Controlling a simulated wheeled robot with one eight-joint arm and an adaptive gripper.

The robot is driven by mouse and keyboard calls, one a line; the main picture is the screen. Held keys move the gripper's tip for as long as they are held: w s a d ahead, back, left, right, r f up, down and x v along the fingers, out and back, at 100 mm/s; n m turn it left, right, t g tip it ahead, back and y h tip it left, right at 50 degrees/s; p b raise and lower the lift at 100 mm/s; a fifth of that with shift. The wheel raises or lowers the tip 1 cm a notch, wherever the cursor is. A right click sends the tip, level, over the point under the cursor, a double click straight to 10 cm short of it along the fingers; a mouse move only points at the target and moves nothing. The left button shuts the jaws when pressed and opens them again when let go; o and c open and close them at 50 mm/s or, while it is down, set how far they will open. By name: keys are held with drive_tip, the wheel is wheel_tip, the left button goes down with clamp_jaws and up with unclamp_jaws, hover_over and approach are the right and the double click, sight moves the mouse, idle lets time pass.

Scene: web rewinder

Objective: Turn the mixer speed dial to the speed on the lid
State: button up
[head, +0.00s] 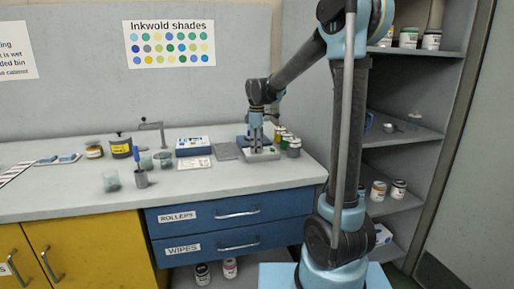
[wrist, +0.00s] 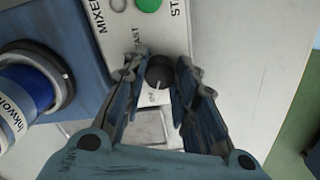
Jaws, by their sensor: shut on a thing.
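The mixer speed dial (wrist: 158,70) is a small dark round knob on a pale panel (wrist: 158,25) in the wrist view. My gripper (wrist: 160,67) has one finger on each side of the dial and is shut on it. A light mark on the dial's lower part points down in the picture. "FAST" shows at its upper left, and a small label below it is hard to read. In the head view my gripper (head: 257,138) points down over the mixer (head: 262,155). I cannot read a speed on any lid.
A blue-labelled Inkwold jar (wrist: 28,98) lies left of my gripper in the wrist view. A green button (wrist: 148,5) is above the dial. In the head view, several jars (head: 291,146) crowd the mixer's right side, and a blue-and-white box (head: 193,146) stands to its left.

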drive_tip(key=shift+m, duration=0.3)
drive_tip(key=m, duration=0.3)
drive_tip(key=shift+w+m, duration=0.1)
drive_tip(key=shift+m, duration=0.2)
drive_tip(key=shift+c, duration=0.2)
drive_tip(key=shift+m, duration=2.2)
drive_tip(key=o, duration=1.1)
drive_tip(key=shift+r, duration=0.1)
wheel_tip(320, 180, up, 12)
drive_tip(key=shift+f, duration=0.1)
